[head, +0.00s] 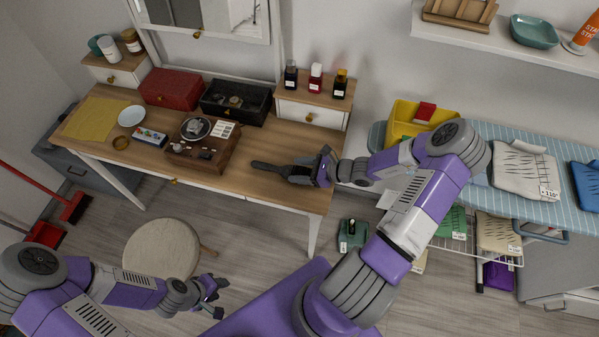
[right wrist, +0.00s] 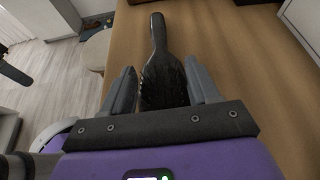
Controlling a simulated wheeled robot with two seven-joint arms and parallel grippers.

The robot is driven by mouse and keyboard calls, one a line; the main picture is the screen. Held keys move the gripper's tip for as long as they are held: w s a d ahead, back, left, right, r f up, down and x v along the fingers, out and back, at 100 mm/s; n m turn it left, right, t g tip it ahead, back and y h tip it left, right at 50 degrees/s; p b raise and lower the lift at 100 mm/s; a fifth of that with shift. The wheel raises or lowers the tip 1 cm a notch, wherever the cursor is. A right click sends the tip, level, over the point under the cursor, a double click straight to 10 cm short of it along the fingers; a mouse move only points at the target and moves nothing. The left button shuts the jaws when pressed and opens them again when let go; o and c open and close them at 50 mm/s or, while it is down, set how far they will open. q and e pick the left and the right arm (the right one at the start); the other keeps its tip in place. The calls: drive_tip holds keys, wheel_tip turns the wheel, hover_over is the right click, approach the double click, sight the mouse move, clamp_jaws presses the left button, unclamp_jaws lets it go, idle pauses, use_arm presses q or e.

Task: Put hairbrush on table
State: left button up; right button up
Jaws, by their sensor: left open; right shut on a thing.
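A black hairbrush (right wrist: 160,62) is in my right gripper (right wrist: 163,88), its head between the two fingers and its handle pointing away. In the head view the hairbrush (head: 268,167) is at the right front part of the wooden table (head: 235,187), low over or touching the top; I cannot tell which. My right gripper (head: 318,168) is shut on its head, which the gripper partly hides. My left gripper (head: 215,298) is open and empty, low near a round stool, away from the table.
A brown wooden box (head: 203,150), a black box (head: 234,103) and a red box (head: 171,89) stand on the table. A small drawer unit (head: 308,112) with bottles is behind the hairbrush. An ironing board (head: 508,195) is to the right, a round stool (head: 160,248) in front.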

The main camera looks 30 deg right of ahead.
drive_tip(key=shift+f, duration=0.55)
drive_tip(key=shift+f, duration=0.15)
drive_tip(key=o, duration=1.2)
drive_tip(key=shift+s+d+r, duration=0.15)
drive_tip(key=shift+d+r, duration=0.1)
drive_tip(key=shift+r, duration=0.05)
drive_tip(key=p+v, duration=0.2)
drive_tip(key=v, duration=0.9)
drive_tip(key=shift+s, duration=0.15)
